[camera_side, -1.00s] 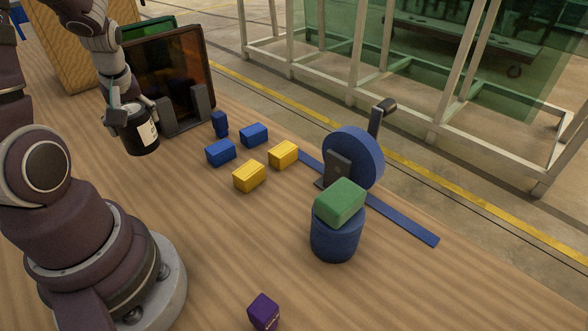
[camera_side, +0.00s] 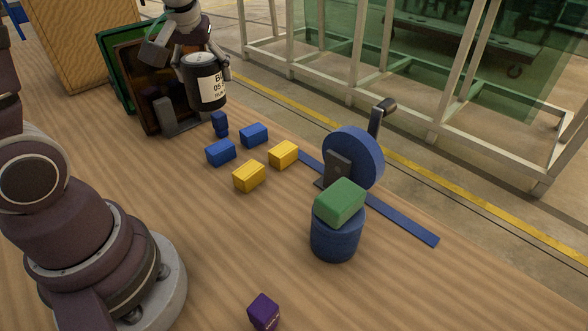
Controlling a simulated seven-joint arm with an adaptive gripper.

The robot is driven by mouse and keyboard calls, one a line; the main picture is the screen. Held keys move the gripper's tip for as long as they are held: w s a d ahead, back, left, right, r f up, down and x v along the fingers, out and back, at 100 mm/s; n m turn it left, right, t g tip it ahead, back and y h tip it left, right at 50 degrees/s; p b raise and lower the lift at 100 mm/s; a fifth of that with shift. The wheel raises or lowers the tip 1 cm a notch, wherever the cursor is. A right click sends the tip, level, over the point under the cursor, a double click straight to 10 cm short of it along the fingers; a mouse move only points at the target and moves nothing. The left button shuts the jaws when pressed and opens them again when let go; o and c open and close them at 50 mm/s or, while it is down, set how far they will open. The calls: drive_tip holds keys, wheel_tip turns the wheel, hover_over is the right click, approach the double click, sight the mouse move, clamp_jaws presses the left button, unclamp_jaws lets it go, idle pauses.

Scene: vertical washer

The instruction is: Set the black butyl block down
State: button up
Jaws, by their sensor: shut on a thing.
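The black butyl block (camera_side: 194,95) looks like a black cylinder with a pale top and a white printed label; only part of the lettering is readable. My gripper (camera_side: 204,74) is shut on it, with a finger on each side near its top. The block is upright and appears to hang above the table, in front of the right part of the dark framed panel. Its underside and the exact gap to the table cannot be told.
Below the block stand a small dark blue piece (camera_side: 220,124), blue blocks (camera_side: 254,135) and yellow blocks (camera_side: 249,176). A green block (camera_side: 340,202) sits on a blue cylinder (camera_side: 335,238) beside a blue wheel (camera_side: 356,157). A purple block (camera_side: 264,312) lies in front. The left-centre wood is clear.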

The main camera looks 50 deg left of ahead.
drive_tip(key=w+d+m+t+h, duration=0.1)
drive_tip(key=w+d+m+h, duration=0.3)
drive_tip(key=d, duration=0.6)
drive_tip(key=w+d+m+y, duration=0.15)
drive_tip(key=d+m, duration=0.35)
drive_tip(key=d, duration=0.6)
drive_tip(key=s+d+m+h, duration=0.2)
drive_tip(key=s+d+m, duration=0.2)
drive_tip(key=d, duration=0.3)
drive_tip(key=s+d+m+g+h, duration=0.1)
drive_tip(key=s+d+m, duration=0.2)
drive_tip(key=d, duration=0.5)
drive_tip(key=s+d+m+h, duration=0.2)
drive_tip(key=s+d+m, duration=0.2)
drive_tip(key=d, duration=0.3)
wheel_tip(320, 180, down, 15)
drive_tip(key=shift+w+a+f, duration=0.15)
drive_tip(key=shift+f, duration=0.05)
drive_tip(key=o, duration=1.2)
drive_tip(key=shift+f, duration=0.1)
